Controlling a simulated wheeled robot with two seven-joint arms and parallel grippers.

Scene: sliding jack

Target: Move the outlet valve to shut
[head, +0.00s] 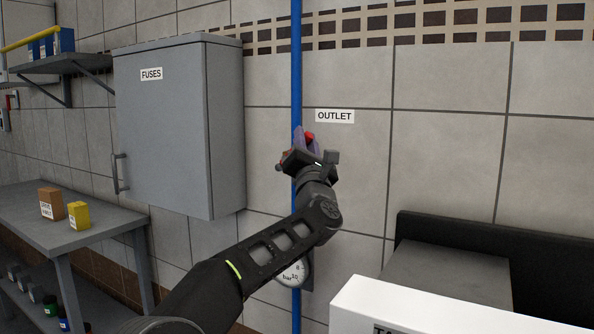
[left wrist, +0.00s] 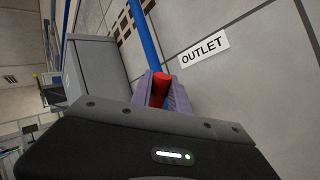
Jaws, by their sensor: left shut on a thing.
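The outlet valve's red handle (head: 309,137) shows just below and left of the OUTLET label (head: 335,116), on the blue vertical pipe (head: 296,60). My left gripper (head: 307,144) is at the valve, its purple-grey fingers shut on the red handle. In the left wrist view the red handle (left wrist: 160,88) sits between the two fingers, with the blue pipe (left wrist: 144,38) running up behind it. The valve body is mostly hidden by my gripper, so the handle's full angle cannot be told. My right gripper is not in view.
A round pressure gauge (head: 292,273) sits on the pipe below, partly behind my left arm. A grey FUSES cabinet (head: 165,130) hangs to the left. A grey bench (head: 100,222) with small boxes stands at lower left. A white box-like thing (head: 440,312) is at lower right.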

